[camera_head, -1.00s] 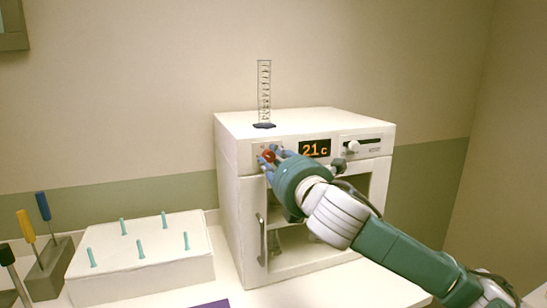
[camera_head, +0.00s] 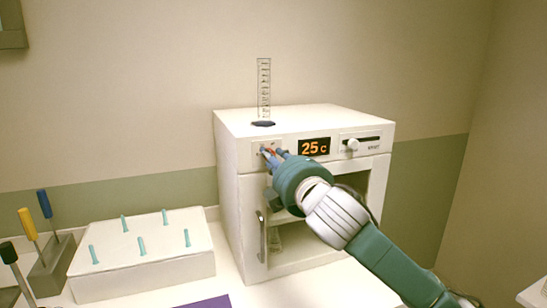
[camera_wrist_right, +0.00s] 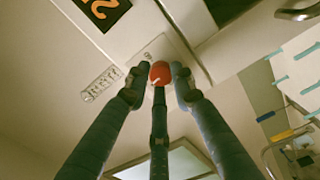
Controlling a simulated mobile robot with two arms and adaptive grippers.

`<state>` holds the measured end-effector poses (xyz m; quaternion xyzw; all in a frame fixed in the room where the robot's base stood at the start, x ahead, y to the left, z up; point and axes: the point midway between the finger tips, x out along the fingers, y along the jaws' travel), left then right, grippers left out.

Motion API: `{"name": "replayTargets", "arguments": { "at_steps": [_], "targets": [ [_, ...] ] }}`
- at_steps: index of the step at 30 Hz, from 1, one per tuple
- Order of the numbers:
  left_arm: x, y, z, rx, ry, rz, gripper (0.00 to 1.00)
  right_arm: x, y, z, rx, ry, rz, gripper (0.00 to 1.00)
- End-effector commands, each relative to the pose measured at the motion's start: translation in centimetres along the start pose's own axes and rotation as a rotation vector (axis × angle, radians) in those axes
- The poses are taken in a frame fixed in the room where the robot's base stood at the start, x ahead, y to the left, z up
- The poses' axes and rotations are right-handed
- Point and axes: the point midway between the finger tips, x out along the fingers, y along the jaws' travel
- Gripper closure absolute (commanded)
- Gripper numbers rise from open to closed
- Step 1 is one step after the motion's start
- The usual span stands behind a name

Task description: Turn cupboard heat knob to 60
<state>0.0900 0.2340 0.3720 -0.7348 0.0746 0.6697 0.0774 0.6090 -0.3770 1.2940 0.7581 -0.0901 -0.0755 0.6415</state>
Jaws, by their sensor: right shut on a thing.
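The white cupboard (camera_head: 228,200) stands on the counter. Its orange display (camera_head: 314,147) reads 25 c. The red heat knob (camera_wrist_right: 160,72) is on the front panel left of the display in the head view, mostly hidden there by my fingers. My right gripper (camera_head: 271,155) is at the panel, its fingers around the knob. In the right wrist view my right gripper (camera_wrist_right: 160,78) is shut on the knob, with fingers on both sides and one below. My left gripper is not in view.
A slider (camera_head: 352,145) is right of the display. A glass cylinder (camera_head: 264,90) stands on the cupboard top. A white box with teal pegs (camera_head: 140,275) and a tool rack (camera_head: 50,268) are at left. A purple mat (camera_head: 208,303) lies in front.

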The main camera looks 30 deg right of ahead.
Motion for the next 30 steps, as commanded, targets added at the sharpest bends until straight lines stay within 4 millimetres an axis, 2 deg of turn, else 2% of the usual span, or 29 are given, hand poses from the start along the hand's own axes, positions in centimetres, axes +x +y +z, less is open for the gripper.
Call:
{"name": "replayTargets", "arguments": {
  "at_steps": [2,30],
  "targets": [
    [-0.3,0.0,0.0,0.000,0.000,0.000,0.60,0.0,0.5,0.2,0.075,-0.005,0.009,1.00],
    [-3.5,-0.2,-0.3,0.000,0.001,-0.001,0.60,0.0,0.1,0.0,0.969,-0.003,0.003,1.00]
  ]
}}
